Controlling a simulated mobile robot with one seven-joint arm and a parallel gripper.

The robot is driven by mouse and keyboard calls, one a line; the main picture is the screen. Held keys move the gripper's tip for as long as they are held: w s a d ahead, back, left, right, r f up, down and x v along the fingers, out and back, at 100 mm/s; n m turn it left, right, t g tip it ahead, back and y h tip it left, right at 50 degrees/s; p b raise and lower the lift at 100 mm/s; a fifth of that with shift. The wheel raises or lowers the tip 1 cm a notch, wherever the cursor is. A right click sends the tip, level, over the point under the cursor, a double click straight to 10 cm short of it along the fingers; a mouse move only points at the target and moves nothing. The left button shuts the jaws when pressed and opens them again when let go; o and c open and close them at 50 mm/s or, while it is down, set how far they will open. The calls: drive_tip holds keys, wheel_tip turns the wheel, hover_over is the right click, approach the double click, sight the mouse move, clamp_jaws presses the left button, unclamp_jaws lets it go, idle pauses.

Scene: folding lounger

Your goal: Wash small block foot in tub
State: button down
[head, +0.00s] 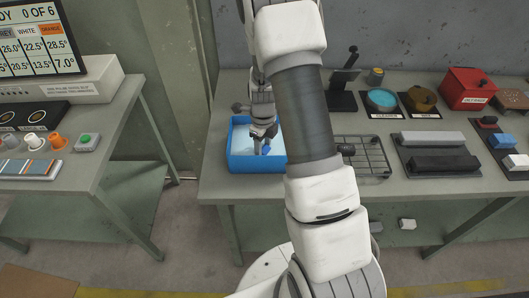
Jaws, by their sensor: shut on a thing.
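The blue tub (257,168) stands near the left front edge of the right-hand bench, with pale liquid inside. My gripper (262,148) points down into the tub, its fingertips low inside the walls. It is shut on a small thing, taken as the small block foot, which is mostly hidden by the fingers. Small blue patches show beside the fingertips, but I cannot tell whether they belong to it. My arm hides the tub's right side.
Right of my arm are a wire rack (370,165), a tray with grey and dark bars (436,161), and small blocks (502,141). Behind stand a turquoise round dish (382,98) and a red box (467,88). The left bench holds a green button (86,138).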

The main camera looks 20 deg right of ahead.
sight(263, 147)
drive_tip(key=shift+r+p, duration=2.95)
drive_tip(key=shift+r, duration=1.5)
wheel_tip(263, 147, up, 5)
drive_tip(key=p, duration=0.3)
drive_tip(key=shift+p, duration=0.4)
